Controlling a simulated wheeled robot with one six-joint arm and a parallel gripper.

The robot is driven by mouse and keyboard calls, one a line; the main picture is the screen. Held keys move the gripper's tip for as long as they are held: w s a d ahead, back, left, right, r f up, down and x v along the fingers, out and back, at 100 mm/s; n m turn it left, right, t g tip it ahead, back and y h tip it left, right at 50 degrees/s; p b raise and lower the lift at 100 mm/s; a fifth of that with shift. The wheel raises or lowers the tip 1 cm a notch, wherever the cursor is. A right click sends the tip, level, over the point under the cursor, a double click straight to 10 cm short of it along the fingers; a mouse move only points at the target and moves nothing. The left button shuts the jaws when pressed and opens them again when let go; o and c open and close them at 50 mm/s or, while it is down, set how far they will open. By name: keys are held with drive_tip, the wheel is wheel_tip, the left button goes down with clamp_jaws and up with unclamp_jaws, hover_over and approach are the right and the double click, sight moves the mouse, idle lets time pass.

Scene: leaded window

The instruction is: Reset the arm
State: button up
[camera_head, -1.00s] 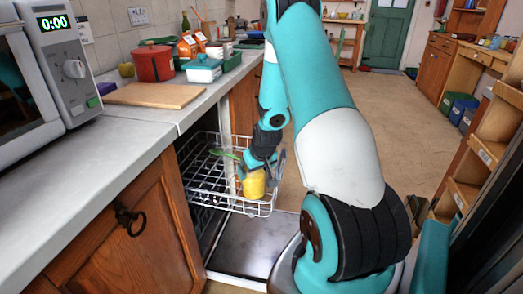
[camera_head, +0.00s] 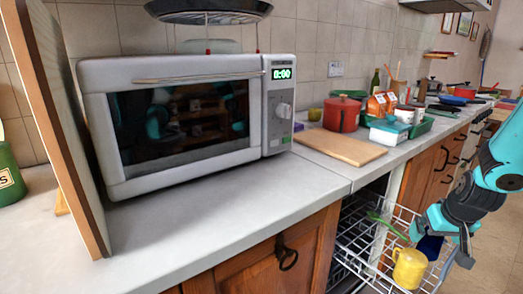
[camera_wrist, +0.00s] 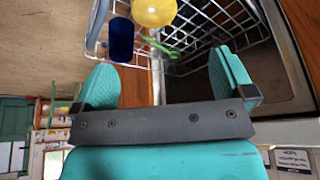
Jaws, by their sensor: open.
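My gripper (camera_head: 462,242) is at the right edge of the head view, beside the pulled-out white wire dishwasher rack (camera_head: 350,240). In the wrist view my gripper (camera_wrist: 163,82) has its two teal fingers wide apart with nothing held between them. A dark blue cup (camera_wrist: 121,40) sits next to the mug. A green utensil (camera_head: 386,226) lies in the rack.
A microwave (camera_head: 185,115) stands on the grey counter (camera_head: 230,215). Behind the rack, the counter holds a wooden board (camera_head: 340,147), a red pot (camera_head: 341,114) and a teal-and-white container (camera_head: 389,130). An upright panel (camera_head: 55,120) stands at left. Open floor (camera_head: 500,240) lies at right.

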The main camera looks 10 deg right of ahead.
drive_tip(key=w+a+r+n+y, duration=0.15)
drive_tip(key=a+r, duration=0.25)
drive_tip(key=a, duration=0.6)
drive_tip(key=a+r+n+y, duration=0.2)
drive_tip(key=a+r+n, duration=0.15)
drive_tip(key=a, duration=0.75)
drive_tip(key=s+a+r+n+g+y, duration=0.1)
drive_tip(key=s+a+r+n+g, duration=0.2)
drive_tip(key=s+a, duration=0.55)
drive_tip(key=s+a+r+n+g+y, duration=0.1)
drive_tip(key=s+a+r+n, duration=0.2)
drive_tip(key=s+a+r, duration=0.35)
wheel_tip(320, 180, up, 11)
drive_tip(key=s+a+p, duration=0.1)
drive_tip(key=a+p, duration=0.1)
drive_tip(key=p, duration=1)
drive_tip(key=shift+s+a, duration=0.15)
drive_tip(key=shift+s, duration=0.05)
drive_tip(key=shift+f, duration=0.1)
